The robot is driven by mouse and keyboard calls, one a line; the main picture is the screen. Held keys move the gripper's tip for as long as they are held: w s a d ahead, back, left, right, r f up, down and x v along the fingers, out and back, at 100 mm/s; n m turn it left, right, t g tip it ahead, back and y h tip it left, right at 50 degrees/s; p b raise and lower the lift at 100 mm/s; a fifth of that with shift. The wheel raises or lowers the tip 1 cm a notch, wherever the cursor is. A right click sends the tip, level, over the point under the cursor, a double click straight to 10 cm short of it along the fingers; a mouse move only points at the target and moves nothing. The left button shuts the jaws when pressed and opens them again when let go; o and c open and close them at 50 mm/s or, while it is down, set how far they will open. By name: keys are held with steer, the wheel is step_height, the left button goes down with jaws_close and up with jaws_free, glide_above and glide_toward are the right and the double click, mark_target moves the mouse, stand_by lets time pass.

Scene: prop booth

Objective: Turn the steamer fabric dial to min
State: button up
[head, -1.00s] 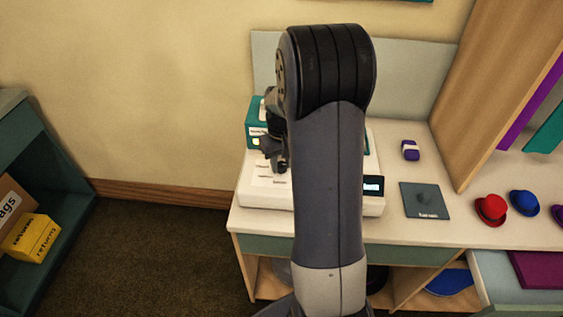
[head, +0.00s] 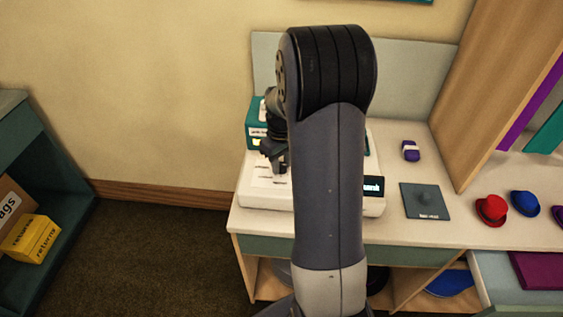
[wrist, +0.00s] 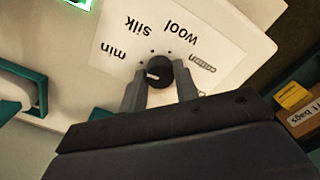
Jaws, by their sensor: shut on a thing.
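The fabric dial (wrist: 163,70) is a black round knob with a short white mark, on a white label panel (wrist: 85,85) in the wrist view. The panel reads min, silk, wool and a small blurred word at the right. The white mark is on the knob's left side, on the side of the min label. My gripper (wrist: 158,76) is shut on the dial, one finger on each side. In the head view, my gripper (head: 274,155) is low over the white steamer base (head: 258,201). My arm hides part of the base, and the dial cannot be made out there.
A teal box (head: 255,110) stands behind the base. A dark display (head: 373,187) is at its right front. A grey pad (head: 425,201), a purple roll (head: 410,151) and red (head: 490,209) and blue (head: 524,203) hats lie to the right. A wooden partition (head: 465,110) rises behind.

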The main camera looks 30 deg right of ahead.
mark_target(282, 165)
steer(key=o, duration=1)
step_height(282, 165, up, 11)
steer(key=shift+f, duration=0.1)
step_height(282, 165, down, 11)
steer(key=shift+f, duration=0.1)
steer(key=shift+r+m, duration=0.2)
steer(key=shift+m, duration=0.1)
steer(key=shift+r, duration=0.1)
stand_by(0.5)
